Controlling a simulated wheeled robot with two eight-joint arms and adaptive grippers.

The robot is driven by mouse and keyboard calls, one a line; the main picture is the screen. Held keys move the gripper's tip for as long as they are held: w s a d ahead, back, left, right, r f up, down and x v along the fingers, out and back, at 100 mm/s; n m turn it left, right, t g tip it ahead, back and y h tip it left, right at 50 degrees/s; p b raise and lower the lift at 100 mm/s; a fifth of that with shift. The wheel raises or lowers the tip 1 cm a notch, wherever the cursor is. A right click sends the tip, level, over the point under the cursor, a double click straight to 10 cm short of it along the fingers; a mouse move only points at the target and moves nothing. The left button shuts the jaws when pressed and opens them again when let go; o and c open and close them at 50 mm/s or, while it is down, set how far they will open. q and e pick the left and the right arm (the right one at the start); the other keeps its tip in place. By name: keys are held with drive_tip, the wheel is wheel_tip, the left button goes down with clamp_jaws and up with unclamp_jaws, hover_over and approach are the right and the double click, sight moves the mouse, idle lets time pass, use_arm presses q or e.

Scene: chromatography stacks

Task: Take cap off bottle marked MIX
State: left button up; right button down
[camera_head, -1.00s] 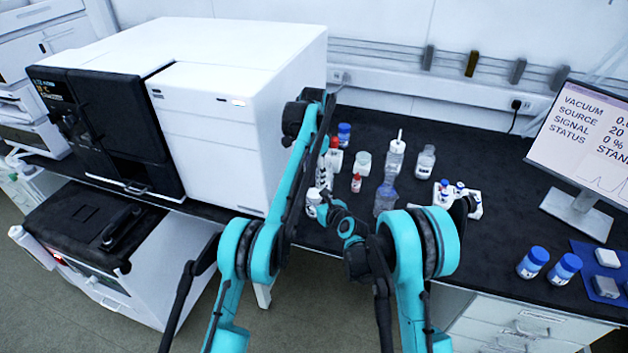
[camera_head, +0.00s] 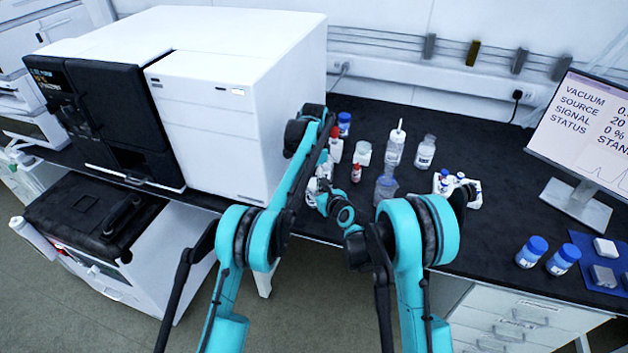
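I cannot read a MIX label on any bottle in the head view. A red-capped bottle (camera_head: 335,150), a smaller red-capped bottle (camera_head: 356,174) and a blue-capped bottle (camera_head: 344,124) stand beside the instrument. White labware (camera_head: 312,187) is partly hidden behind my arm links. My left gripper (camera_head: 323,172) is low by this group, small and dark; its fingers are not clear, and I cannot tell whether it holds anything. I cannot make out my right gripper among the arm links. Two more blue-capped bottles, one (camera_head: 531,252) left of the other (camera_head: 563,261), stand at the bench's right.
A clear bottle with a white spout (camera_head: 396,150), a clear bottle (camera_head: 425,153), a white jar (camera_head: 363,153) and a beaker (camera_head: 386,188) stand mid-bench. A white rack (camera_head: 474,198) holds blue-capped vials. A large white instrument (camera_head: 225,130) bounds the left, a monitor (camera_head: 590,135) the right.

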use_arm(q)
drive_tip(key=c, duration=0.8)
drive_tip(key=shift+n, duration=1.7)
drive_tip(key=shift+c, duration=0.2)
drive_tip(key=o, duration=1.3)
